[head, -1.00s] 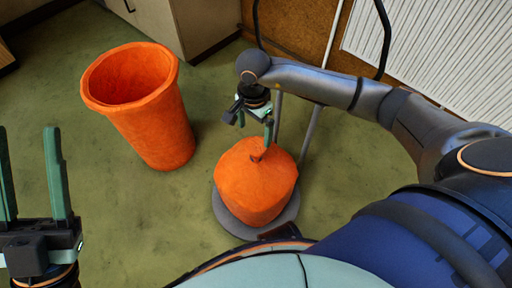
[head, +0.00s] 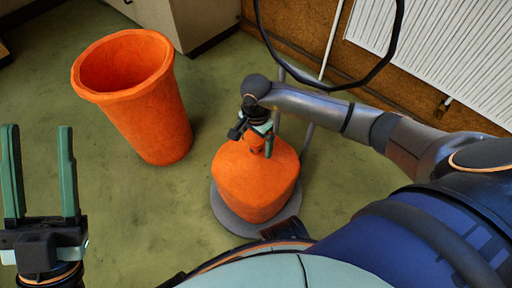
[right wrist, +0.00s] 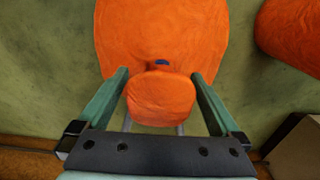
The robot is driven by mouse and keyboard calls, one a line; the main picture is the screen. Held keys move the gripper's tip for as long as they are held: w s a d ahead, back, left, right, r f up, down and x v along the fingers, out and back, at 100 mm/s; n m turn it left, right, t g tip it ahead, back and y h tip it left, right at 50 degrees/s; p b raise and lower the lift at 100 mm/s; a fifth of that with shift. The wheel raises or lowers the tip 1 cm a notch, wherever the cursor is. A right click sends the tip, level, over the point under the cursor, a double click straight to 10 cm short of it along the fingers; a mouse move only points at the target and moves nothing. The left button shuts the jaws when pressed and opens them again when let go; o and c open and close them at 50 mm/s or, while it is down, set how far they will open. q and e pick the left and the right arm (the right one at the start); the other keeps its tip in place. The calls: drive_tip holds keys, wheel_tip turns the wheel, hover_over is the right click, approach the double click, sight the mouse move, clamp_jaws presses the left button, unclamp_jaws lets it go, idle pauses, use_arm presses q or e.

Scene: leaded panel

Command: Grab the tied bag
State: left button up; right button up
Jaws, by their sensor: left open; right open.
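The tied bag (head: 254,184) is a plump orange sack on a round grey base. Its narrow knotted top sits between the fingers of my right gripper (head: 262,145). In the right wrist view the bag's top (right wrist: 161,98) lies between the two open fingers of my right gripper (right wrist: 160,105), with a small blue tie (right wrist: 161,63) at its neck. A gap shows on each side, so the fingers look apart from it. My left gripper (head: 40,172) is open and empty at the left, away from the bag.
A tall open orange bin (head: 150,120) stands on the green floor left of the bag. The round grey base (head: 233,225) is under the bag. A white radiator (head: 440,60) and a black hoop (head: 385,60) are at the back right. Floor between bin and left gripper is clear.

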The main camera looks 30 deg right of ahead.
drive_tip(key=shift+r, duration=0.1)
clamp_jaws()
drive_tip(key=shift+w+r, duration=0.15)
idle(0.8)
